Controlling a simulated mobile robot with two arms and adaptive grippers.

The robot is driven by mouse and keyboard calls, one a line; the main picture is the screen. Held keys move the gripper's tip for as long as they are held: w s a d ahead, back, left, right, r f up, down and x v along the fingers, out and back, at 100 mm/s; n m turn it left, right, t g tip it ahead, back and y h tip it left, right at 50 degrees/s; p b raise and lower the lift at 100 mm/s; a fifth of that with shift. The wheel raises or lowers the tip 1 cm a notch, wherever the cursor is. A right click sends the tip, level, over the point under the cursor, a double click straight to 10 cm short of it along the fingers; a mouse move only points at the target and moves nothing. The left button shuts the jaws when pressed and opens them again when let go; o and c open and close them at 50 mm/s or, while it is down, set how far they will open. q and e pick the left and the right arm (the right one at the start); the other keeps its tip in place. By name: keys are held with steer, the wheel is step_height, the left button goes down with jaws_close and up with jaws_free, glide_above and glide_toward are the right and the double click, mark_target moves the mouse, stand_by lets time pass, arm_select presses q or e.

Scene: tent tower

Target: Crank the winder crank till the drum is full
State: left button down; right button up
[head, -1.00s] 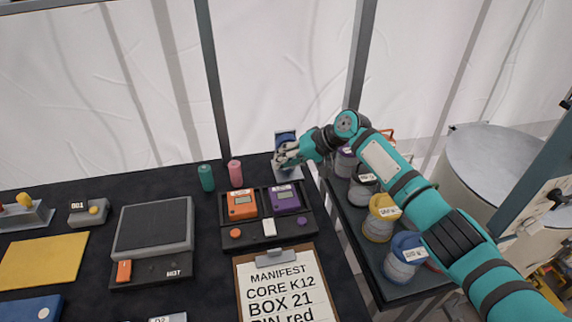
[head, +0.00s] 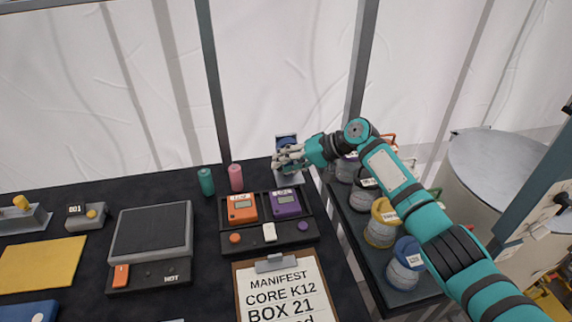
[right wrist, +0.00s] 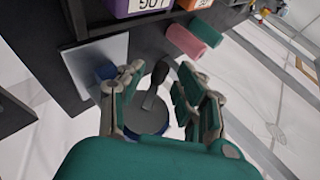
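The winder (head: 292,179) stands at the back right of the black table, a pale base with a blue drum (head: 286,141). My right gripper (head: 284,161) is in front of it and hides most of its middle. In the right wrist view its fingers (right wrist: 160,72) are spread on both sides of a dark crank handle (right wrist: 155,88), with gaps visible between fingers and handle. A blue round part (right wrist: 148,138) shows below the handle. How much is wound on the drum cannot be told. My left gripper is out of view.
Green (head: 206,182) and pink (head: 236,177) cylinders stand left of the winder. A dock (head: 290,236) with orange and purple devices and a manifest clipboard (head: 240,290) lie nearer. Lidded jars (head: 381,232) stand on a side table below my right arm.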

steer(key=v, duration=1.2)
